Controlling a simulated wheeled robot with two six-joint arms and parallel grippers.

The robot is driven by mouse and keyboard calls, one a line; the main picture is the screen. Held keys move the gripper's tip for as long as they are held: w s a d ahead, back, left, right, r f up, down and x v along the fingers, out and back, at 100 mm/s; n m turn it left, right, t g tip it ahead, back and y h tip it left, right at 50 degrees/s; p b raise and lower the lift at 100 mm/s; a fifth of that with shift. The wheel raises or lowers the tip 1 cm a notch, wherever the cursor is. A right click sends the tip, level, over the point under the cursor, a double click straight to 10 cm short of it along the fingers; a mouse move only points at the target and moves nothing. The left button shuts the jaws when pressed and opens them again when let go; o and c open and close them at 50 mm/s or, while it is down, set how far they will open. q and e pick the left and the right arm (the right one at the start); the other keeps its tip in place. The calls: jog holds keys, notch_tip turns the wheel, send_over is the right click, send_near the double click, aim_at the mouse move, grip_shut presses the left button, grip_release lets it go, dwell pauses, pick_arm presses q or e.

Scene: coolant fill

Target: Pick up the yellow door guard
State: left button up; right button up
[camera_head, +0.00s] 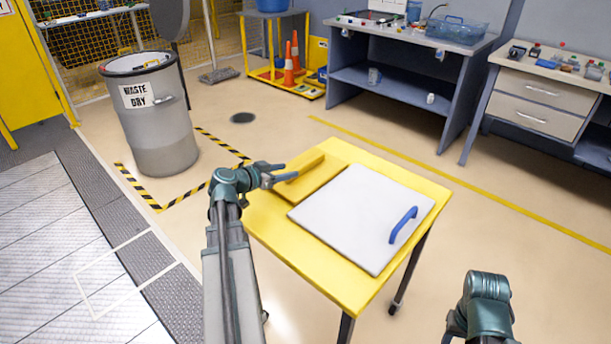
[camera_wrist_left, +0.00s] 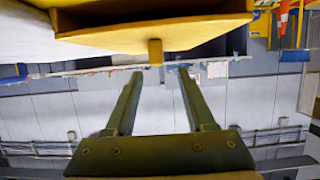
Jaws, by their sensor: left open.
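The yellow door guard (camera_head: 318,186) is a flat yellow-orange piece with a raised bar, lying on the far left part of a yellow table (camera_head: 345,292). My left gripper (camera_head: 283,172) is at the bar's left end in the head view. In the left wrist view, its two fingers (camera_wrist_left: 157,75) are open and apart. A short yellow peg (camera_wrist_left: 155,52) on a yellow piece shows just beyond the fingertips, in line with the gap. I cannot tell whether they touch it. My right arm shows at the lower right of the head view; its fingers are not visible.
A white panel (camera_head: 350,215) with a blue handle (camera_head: 403,225) lies beside the guard on the table. A grey waste drum (camera_head: 160,135) stands at the left. Workbenches (camera_head: 405,92) stand behind. Open floor surrounds the table.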

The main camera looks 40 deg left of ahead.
aim_at(301, 166)
pick_arm(q)
jog(key=shift+b+x, duration=1.15)
jog(key=shift+x, duration=3.6)
jog(key=shift+d+r, duration=0.1)
jog(key=shift+r, duration=0.1)
grip_shut()
